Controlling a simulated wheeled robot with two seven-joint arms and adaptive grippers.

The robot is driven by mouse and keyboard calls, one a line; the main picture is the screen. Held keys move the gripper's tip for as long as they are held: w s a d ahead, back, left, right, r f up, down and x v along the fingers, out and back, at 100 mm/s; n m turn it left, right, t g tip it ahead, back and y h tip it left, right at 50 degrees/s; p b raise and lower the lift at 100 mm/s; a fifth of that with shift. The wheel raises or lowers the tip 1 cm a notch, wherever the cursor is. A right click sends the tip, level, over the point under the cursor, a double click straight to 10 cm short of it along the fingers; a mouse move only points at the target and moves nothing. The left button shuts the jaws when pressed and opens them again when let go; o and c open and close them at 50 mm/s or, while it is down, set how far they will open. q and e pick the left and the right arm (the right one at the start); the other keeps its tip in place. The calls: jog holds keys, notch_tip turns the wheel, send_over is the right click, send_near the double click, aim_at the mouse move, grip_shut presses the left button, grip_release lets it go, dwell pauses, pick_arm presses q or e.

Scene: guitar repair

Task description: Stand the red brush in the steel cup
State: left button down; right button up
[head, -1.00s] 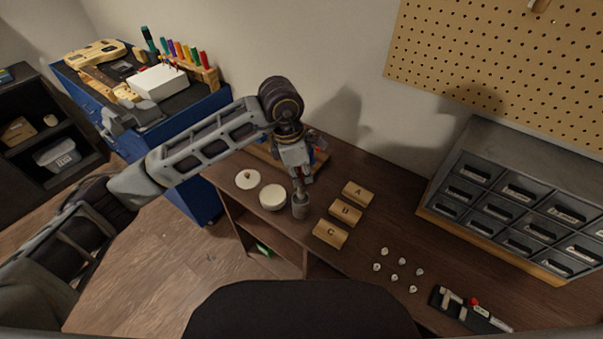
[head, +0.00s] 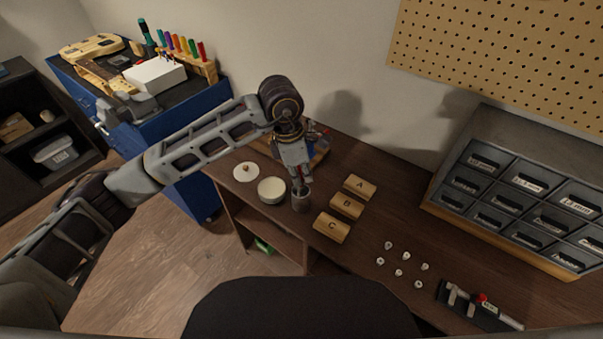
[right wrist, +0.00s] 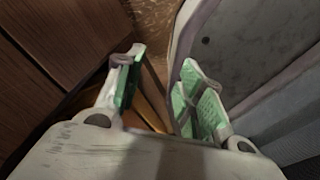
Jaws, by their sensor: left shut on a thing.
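The steel cup (head: 301,203) stands on the brown workbench, right of a round cream tin. My left gripper (head: 300,183) points down directly over the cup's mouth. It is shut on a thin piece, which I take to be the red brush; only a little reddish colour shows at the fingers. Its lower end meets the cup's opening in the picture. I cannot tell how deep it is or whether it touches the cup. My right gripper (right wrist: 160,78) shows in the right wrist view, its green-padded fingers apart and nothing between them.
The round cream tin (head: 271,190) and a white disc (head: 246,172) lie left of the cup. Wooden blocks marked A (head: 360,187), B (head: 347,206) and C (head: 331,227) stand right of it. Several small knobs (head: 403,257) lie further right, before a drawer cabinet (head: 520,190).

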pick_arm(q)
jog(key=shift+f, duration=0.35)
jog(key=shift+f+b, duration=0.25)
jog(key=shift+b, duration=0.2)
jog(key=c, duration=1.4)
grip_release()
jog(key=shift+o, duration=0.2)
pick_arm(e)
jog(key=shift+d+f, duration=0.6)
jog(key=shift+d, duration=0.35)
pick_arm(q)
jog(key=shift+r, duration=0.2)
pick_arm(e)
jog(key=shift+r, duration=0.2)
